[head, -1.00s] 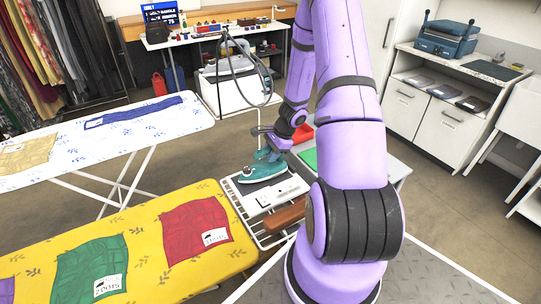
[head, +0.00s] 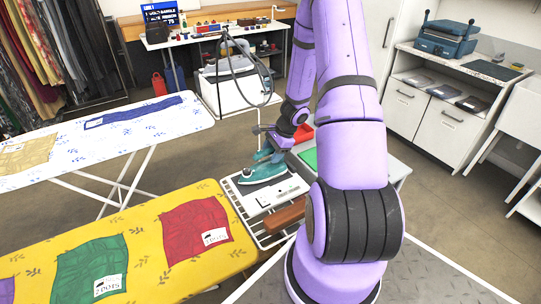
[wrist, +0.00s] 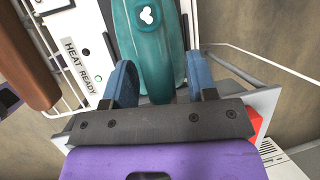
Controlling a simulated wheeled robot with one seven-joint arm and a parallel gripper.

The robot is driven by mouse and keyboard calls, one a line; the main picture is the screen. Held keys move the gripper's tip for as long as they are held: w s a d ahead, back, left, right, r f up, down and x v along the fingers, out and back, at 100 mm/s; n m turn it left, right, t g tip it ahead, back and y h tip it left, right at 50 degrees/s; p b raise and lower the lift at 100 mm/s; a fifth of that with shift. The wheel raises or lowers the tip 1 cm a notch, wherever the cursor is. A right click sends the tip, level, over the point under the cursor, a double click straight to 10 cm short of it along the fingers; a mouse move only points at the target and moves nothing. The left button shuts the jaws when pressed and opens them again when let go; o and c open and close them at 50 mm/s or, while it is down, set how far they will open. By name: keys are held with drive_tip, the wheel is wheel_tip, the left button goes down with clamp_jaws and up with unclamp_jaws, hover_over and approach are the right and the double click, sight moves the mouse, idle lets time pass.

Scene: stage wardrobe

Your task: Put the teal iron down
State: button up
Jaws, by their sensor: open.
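The teal iron (head: 264,171) rests on the grey pad of the metal rack (head: 246,224) at the end of the yellow ironing board. In the wrist view the iron (wrist: 150,55) shows with three white dots on it. My gripper (wrist: 161,85) is open, with one blue finger on either side of the iron's near end and a gap showing beside the fingers. In the head view my gripper (head: 263,147) is at the iron's far end, partly hidden by my arm. A panel marked "HEAT READY" (wrist: 80,65) lies beside the iron.
A brown block (head: 284,215) lies on the rack near my arm. The yellow board (head: 150,250) carries red and green cloths. A white board (head: 60,165) stands behind it.

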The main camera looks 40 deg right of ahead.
drive_tip(key=v, duration=1.1)
drive_tip(key=s+a+r+n+h, duration=0.1)
drive_tip(key=a+r+n, duration=0.9)
drive_tip(key=a+r, duration=0.85)
drive_tip(key=s+a+r+n+t+h, duration=0.1)
drive_tip(key=s+a+r+n, duration=0.3)
drive_tip(key=s, duration=0.4)
drive_tip(key=s+a+r+n+t+h, duration=0.1)
drive_tip(key=s+a+r+n, duration=0.4)
drive_tip(key=s+r, duration=0.3)
drive_tip(key=shift+s+r+n+h, duration=0.3)
drive_tip(key=shift+s+n, duration=0.15)
drive_tip(key=shift+n, duration=0.45)
drive_tip(key=shift+o, duration=0.5)
drive_tip(key=shift+a, duration=0.15)
